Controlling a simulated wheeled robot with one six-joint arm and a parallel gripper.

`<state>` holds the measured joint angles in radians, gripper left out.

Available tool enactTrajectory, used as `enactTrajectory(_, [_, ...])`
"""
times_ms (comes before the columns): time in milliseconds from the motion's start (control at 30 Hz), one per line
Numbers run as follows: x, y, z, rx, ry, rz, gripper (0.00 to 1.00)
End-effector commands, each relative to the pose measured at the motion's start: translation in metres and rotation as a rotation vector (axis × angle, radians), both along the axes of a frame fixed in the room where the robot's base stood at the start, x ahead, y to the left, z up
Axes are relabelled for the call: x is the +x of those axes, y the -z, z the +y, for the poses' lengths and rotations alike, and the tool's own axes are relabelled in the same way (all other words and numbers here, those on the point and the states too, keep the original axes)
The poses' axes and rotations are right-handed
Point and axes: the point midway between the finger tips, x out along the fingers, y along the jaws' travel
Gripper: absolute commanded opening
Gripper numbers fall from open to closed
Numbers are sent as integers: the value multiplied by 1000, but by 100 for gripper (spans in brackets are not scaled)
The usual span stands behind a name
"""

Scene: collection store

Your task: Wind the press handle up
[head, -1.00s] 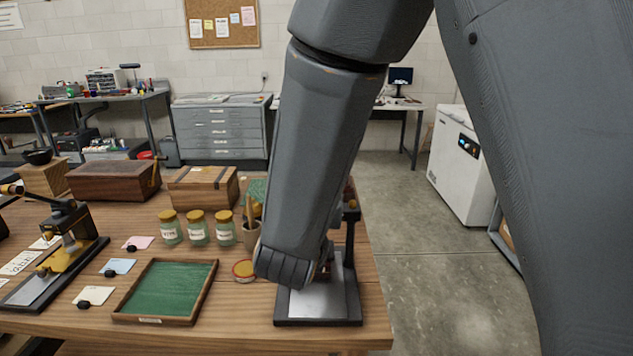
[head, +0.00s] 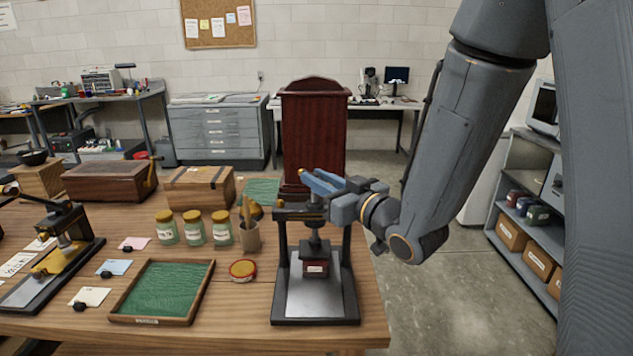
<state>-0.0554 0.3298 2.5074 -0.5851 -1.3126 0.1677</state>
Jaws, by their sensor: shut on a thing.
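The press (head: 350,285) stands at the right front of the wooden table. It has a black frame with two posts, a pale metal bed and a screw in the middle. Under the screw is a small dark red block (head: 316,268) with a pale label. My gripper (head: 318,183), with blue fingers, is at the top of the press, reaching in from the right. It is shut on the press handle (head: 280,204), whose brassy end shows at the left of the top bar. The gripper hides most of the handle.
A tall dark red cabinet (head: 313,130) stands behind. Shelving (head: 540,230) is at the right, with clear floor between.

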Motion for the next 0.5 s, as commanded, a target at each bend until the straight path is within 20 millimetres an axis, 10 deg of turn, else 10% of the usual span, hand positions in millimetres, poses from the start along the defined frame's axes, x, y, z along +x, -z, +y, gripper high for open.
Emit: enactTrajectory(500, [7,-2,-5,1,-467,-6,0])
